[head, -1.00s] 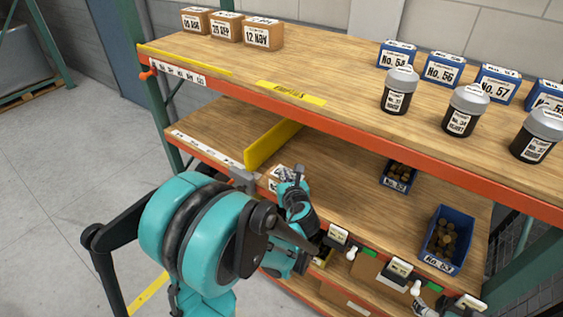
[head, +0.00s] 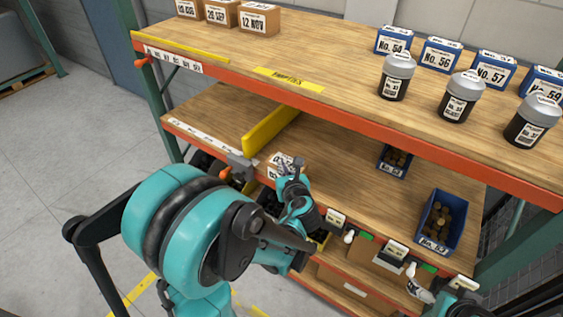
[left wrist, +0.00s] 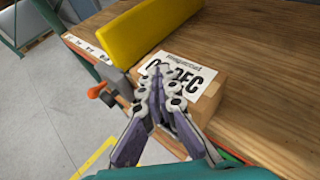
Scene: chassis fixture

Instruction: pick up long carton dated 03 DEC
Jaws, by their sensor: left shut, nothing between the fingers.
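The long carton (left wrist: 207,101) is brown cardboard with a white top label reading "DEC"; its digits are partly covered by my fingers. It lies on the lower shelf beside the yellow divider. In the head view the carton (head: 271,173) is partly hidden by my left gripper. My left gripper (head: 288,165) is shut and empty. In the left wrist view my left gripper (left wrist: 158,77) has its fingertips together over the label; I cannot tell whether they touch it. My right gripper (head: 418,285) shows only in part at the lower right; its fingers are unclear.
The yellow divider (head: 270,130) stands left of the carton. Blue bins (head: 440,222) with brown parts are on the lower shelf's right. The orange-edged upper shelf (head: 350,115) overhangs, bearing small cartons (head: 258,20), grey-lidded jars (head: 396,78) and blue boxes. Bare shelf lies right of the carton.

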